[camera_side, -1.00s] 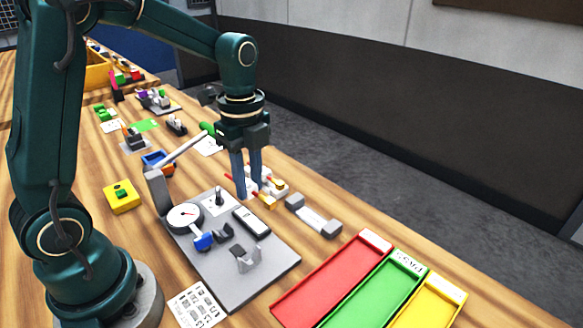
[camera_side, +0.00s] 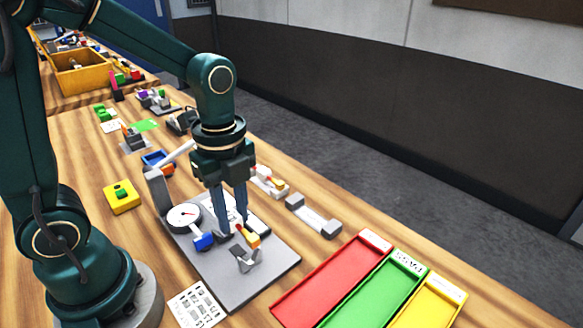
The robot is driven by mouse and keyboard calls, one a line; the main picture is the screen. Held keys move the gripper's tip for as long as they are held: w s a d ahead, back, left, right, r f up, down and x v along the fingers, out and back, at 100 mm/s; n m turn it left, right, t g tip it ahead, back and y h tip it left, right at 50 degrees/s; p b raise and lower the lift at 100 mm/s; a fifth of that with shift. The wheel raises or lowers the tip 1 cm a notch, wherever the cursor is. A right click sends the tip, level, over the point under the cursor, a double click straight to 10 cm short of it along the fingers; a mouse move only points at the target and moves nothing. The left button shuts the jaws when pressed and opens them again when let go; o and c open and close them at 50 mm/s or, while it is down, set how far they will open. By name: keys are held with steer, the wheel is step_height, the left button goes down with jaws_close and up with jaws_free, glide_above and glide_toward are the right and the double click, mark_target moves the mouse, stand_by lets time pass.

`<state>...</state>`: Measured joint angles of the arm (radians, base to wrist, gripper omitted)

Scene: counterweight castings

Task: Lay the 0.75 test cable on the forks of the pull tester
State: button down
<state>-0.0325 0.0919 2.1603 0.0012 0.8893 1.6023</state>
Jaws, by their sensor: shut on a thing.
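My gripper (camera_side: 233,226) is shut on a test cable (camera_side: 252,240), its fingers pointing down over the pull tester's grey base plate (camera_side: 275,267). The cable shows a yellow end and a short red part; the rest is hidden by the fingers. The pull tester has a round dial gauge (camera_side: 184,215) and a blue part (camera_side: 203,242) beside it. A grey fork (camera_side: 245,260) stands nearer the camera, just below the cable's yellow end in the picture. I cannot tell whether the cable touches it. The cable's 0.75 marking is not readable.
A white rack with other red and yellow cables (camera_side: 268,182) stands behind the plate. Red (camera_side: 335,275), green (camera_side: 375,290) and yellow (camera_side: 430,300) trays fill the front right.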

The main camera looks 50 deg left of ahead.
mark_target(239, 252)
steer(key=shift+f, duration=2.45)
steer(key=shift+f, duration=0.6)
steer(key=c, duration=0.6)
jaws_free()
steer(key=shift+r, duration=3.45)
